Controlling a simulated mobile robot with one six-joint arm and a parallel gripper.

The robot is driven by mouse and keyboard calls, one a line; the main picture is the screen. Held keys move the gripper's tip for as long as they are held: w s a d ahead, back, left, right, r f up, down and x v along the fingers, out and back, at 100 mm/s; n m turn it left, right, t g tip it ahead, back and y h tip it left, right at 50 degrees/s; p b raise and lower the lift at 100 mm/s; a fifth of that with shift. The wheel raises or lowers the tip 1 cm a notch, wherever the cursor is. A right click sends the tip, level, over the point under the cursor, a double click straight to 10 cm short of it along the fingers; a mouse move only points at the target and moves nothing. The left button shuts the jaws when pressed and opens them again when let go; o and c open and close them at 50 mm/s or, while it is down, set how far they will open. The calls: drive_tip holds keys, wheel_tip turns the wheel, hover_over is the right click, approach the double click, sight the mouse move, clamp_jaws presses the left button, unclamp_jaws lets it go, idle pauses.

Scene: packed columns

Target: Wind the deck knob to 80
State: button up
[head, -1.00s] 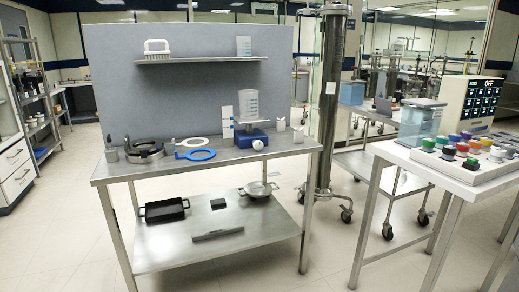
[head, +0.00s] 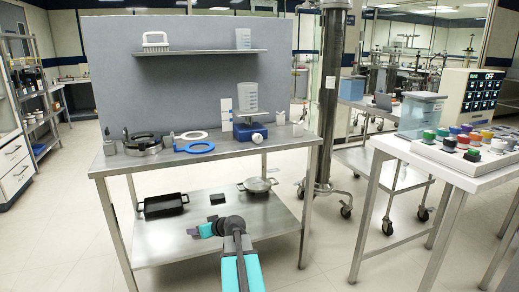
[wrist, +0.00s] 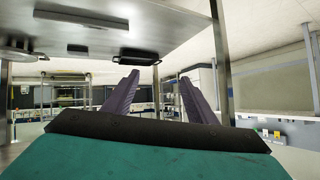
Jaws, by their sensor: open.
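A blue-based device with a clear container (head: 244,98) on top stands on the steel bench. A pale round knob (head: 257,138) sits on its front right; no scale reading or number is legible. My gripper (head: 205,230) is low in the head view, in front of the lower shelf, well below and left of the knob. It looks small and partly lost against the shelf there. In the wrist view my gripper (wrist: 159,76) shows two dark fingers spread apart, with nothing between them. The knob is not seen in the wrist view.
The bench top (head: 225,153) also holds ring-shaped items (head: 195,145) and a dark round fixture (head: 143,145). The lower shelf carries a black tray (head: 163,204), a dark block (head: 217,197) and a pan (head: 257,184). A side table (head: 450,175) with coloured knobs stands at right.

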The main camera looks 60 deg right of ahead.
drive_tip(key=s+d+r+m+t+h, duration=0.15)
drive_tip(key=s+d+r, duration=0.25)
drive_tip(key=d+r, duration=0.4)
drive_tip(key=s+d+r+n+t+h, duration=0.1)
drive_tip(key=s+d+r+h, duration=0.25)
drive_tip(key=d+r, duration=0.4)
drive_tip(key=m+h+b, duration=0.1)
drive_tip(key=m+h, duration=0.1)
drive_tip(key=h, duration=0.2)
approach(259, 139)
drive_tip(key=v, duration=0.5)
drive_tip(key=shift+n, duration=0.25)
drive_tip(key=shift+w+d, duration=0.15)
drive_tip(key=shift+b+x, duration=0.5)
drive_tip(key=shift+x, duration=6.25)
drive_tip(key=shift+r, duration=0.15)
drive_tip(key=c, duration=1.1)
drive_tip(key=shift+o, duration=0.2)
